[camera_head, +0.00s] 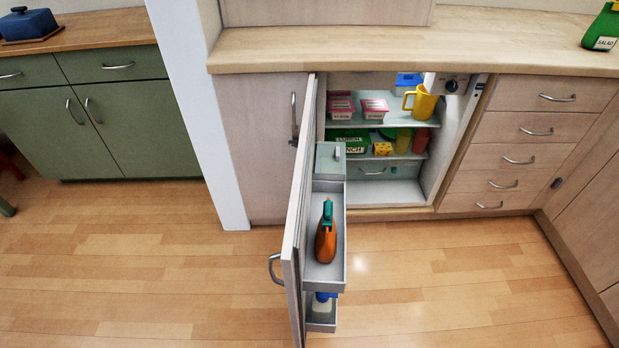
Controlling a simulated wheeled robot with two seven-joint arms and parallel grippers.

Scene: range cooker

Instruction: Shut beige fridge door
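The beige fridge door (300,210) stands wide open, hinged on the left of the fridge and swung out toward me. Its curved metal handle (274,268) is on the outer face, near the free edge. Grey shelves (338,268) on its inner side hold an orange bottle (326,238) with a green top and, lower down, a white and blue item. The fridge interior (405,190) is exposed, with tubs, a yellow jug and other food on its shelves. Neither of my grippers is in view.
A wooden worktop (400,47) runs above the fridge. Beige drawers (519,140) stand to its right and a beige cabinet (262,140) to its left. A white post (195,100) separates the green cabinets (112,120). The wooden floor (450,290) is clear around the door.

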